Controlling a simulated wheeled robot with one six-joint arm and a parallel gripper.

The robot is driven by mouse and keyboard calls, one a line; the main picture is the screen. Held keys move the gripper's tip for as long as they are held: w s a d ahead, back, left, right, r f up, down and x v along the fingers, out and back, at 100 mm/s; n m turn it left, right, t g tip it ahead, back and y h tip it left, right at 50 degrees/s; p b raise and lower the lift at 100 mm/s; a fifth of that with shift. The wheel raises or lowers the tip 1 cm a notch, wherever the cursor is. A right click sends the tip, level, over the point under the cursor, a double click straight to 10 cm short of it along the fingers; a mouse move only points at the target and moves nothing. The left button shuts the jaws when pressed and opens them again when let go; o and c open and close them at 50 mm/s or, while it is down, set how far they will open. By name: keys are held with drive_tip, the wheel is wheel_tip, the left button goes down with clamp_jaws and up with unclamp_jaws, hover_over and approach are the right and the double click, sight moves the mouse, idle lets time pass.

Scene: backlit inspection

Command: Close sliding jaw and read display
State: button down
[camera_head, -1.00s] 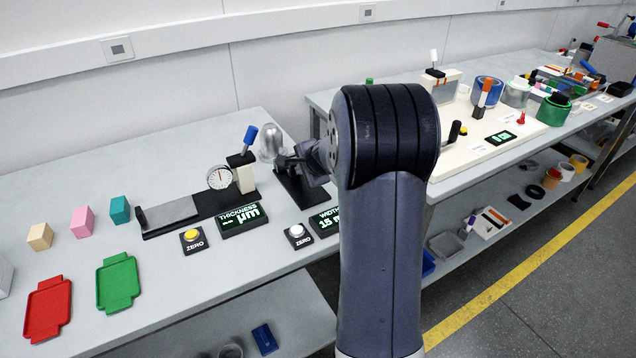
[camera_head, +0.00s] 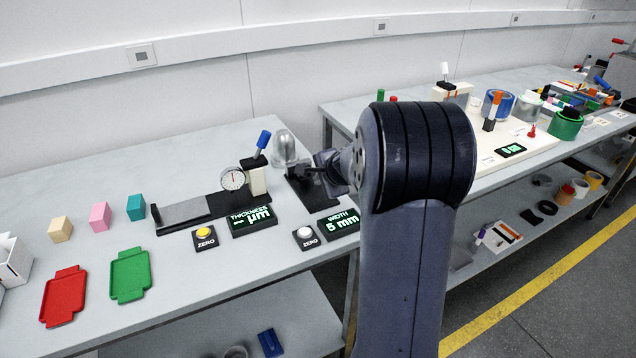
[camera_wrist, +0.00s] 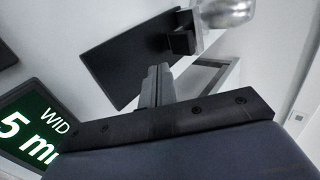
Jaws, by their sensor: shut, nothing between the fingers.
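The width display (camera_head: 338,224) shows "WIDTH" and what reads as "5 mm" in the head view. It is cut off at the left edge of the wrist view (camera_wrist: 30,125). Behind it is the width gauge's black base (camera_head: 318,194), with a shiny rounded silver piece (camera_head: 285,148) at its back. A small black block (camera_wrist: 182,40) sits beside the silver piece in the wrist view; I cannot tell whether it is the sliding jaw. My gripper (camera_wrist: 157,78) is shut and empty, its tips over the black base near that block. My wrist partly covers the gauge in the head view.
A white zero button (camera_head: 305,235) stands left of the width display. Left of it are a thickness gauge with a round dial (camera_head: 232,179), its display (camera_head: 251,221) and a yellow zero button (camera_head: 204,234). Green (camera_head: 130,275) and red (camera_head: 63,295) trays lie farther left.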

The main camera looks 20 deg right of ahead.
drive_tip(key=v, duration=0.8)
drive_tip(key=shift+w, duration=0.1)
